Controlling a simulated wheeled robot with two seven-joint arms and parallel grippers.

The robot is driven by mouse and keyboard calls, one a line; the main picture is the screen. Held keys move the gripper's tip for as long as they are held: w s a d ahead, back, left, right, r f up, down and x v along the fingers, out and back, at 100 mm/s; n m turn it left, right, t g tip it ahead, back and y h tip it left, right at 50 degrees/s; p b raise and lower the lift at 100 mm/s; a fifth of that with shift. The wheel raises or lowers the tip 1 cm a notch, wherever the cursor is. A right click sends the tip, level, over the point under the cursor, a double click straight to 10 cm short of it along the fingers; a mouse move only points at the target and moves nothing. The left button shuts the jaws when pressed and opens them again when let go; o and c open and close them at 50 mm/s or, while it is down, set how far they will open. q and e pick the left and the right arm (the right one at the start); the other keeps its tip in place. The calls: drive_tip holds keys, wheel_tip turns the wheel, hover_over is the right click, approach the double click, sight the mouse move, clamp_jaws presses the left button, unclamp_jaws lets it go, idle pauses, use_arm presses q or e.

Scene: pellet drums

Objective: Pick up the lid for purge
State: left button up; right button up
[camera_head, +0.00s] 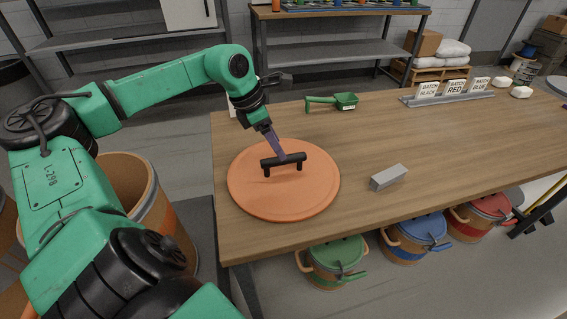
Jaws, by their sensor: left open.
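A round orange lid (257,196) with a raised black bar handle (291,160) lies flat on the left end of the wooden table. My left gripper (281,156) reaches down from the upper left, with its purple-grey fingers at the middle of the handle. Its jaws are open, and whether the fingers touch the handle cannot be told from here. My right gripper does not show.
A green scoop (333,102) and a grey block (388,177) lie on the table (440,133). Batch cards stand in a rail (450,97) at the back. Green (336,262), blue (414,238) and red (479,217) lidded drums stand below the front edge. An orange-brown drum (150,209) stands left.

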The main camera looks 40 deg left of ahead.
use_arm(q)
hover_over(283, 167)
drive_tip(key=s, duration=0.2)
drive_tip(key=f, duration=0.2)
drive_tip(key=d+f, duration=0.1)
drive_tip(key=f, duration=0.1)
drive_tip(key=shift+w+f+p, duration=0.15)
drive_tip(key=shift+f+p, duration=0.05)
drive_tip(key=shift+p, duration=0.2)
clamp_jaws()
drive_tip(key=shift+r, duration=0.1)
idle(0.4)
